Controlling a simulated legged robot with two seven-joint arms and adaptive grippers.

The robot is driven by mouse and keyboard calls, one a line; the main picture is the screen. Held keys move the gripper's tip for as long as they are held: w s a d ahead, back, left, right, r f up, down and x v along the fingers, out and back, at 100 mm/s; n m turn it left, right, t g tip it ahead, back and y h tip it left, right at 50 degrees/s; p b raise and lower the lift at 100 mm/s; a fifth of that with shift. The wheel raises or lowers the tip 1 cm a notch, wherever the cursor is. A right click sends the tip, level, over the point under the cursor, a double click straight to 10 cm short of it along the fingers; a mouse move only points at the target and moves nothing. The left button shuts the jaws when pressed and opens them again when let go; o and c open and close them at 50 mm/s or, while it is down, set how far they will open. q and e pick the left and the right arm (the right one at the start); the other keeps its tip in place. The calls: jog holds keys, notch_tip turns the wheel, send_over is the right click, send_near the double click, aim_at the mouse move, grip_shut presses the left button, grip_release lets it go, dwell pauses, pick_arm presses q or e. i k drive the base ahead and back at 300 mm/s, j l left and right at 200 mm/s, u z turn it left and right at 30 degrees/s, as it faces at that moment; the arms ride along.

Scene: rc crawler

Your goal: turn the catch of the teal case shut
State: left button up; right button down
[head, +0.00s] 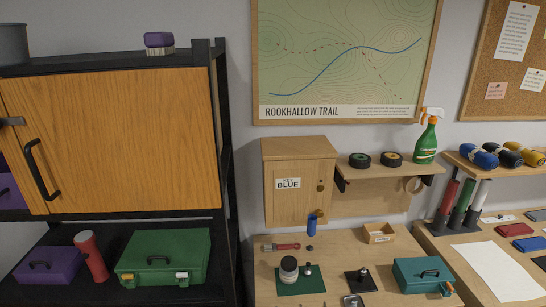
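The teal case (418,272) stands on the wooden workbench at the lower right, with its lid down and a dark handle on top. An orange catch (447,288) sits at its front right corner. The catch is small, and I cannot tell exactly how it is turned. Neither of my grippers is in view, and nothing is touching the case.
A black stand (361,280) and a green mat (300,280) with small parts lie left of the case. An open wooden box (379,233) stands behind it. A white sheet (497,270) lies to its right. A green case (165,257) rests on the left shelf.

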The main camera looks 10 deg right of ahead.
aim_at(449, 288)
jog(key=z, duration=1.65)
